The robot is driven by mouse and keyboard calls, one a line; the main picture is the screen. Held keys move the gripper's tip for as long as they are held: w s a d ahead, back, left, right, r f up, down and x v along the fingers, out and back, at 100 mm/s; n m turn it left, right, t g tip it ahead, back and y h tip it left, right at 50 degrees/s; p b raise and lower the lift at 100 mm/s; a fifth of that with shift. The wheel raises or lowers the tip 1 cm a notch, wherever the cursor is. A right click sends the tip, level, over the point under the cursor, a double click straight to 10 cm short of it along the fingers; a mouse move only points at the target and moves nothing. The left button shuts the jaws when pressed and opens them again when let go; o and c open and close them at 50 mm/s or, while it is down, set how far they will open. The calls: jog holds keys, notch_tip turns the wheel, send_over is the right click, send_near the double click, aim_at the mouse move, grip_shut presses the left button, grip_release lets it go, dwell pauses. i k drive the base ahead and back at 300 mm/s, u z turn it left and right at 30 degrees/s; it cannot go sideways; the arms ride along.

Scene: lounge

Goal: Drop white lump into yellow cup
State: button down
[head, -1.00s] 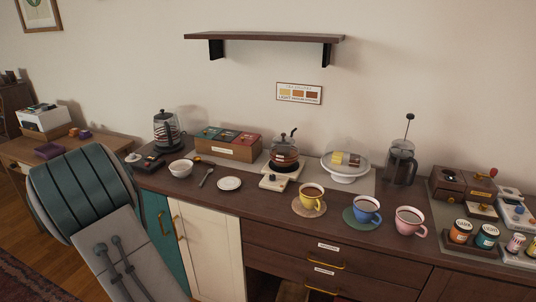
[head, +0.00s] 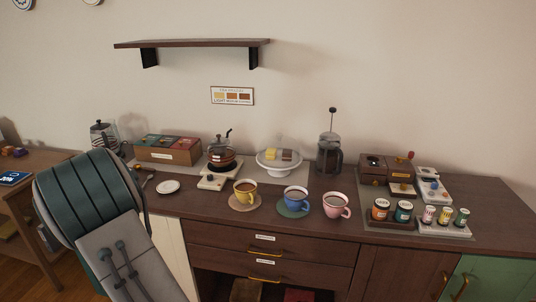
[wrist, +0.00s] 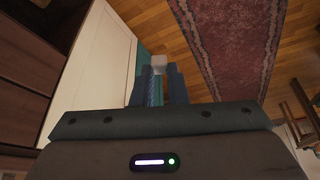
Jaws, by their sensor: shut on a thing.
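My gripper (wrist: 159,76) is shut on the white lump (wrist: 158,63), which shows at the fingertips in the wrist view. It is over the floor in front of the cabinet, apart from the counter. In the head view only my arm shows at the lower left; the gripper and lump are out of sight there. The yellow cup (head: 245,194) stands upright on a round tan coaster (head: 246,207) on the counter, with dark liquid in it.
A blue cup (head: 295,199) and a pink cup (head: 336,206) stand right of the yellow cup. A white saucer (head: 168,186) lies to its left. A glass-domed cake stand (head: 279,160) and a French press (head: 329,157) stand behind. Labelled jars (head: 403,211) stand at right.

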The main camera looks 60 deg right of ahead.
aim_at(247, 194)
jog(key=z, duration=1.45)
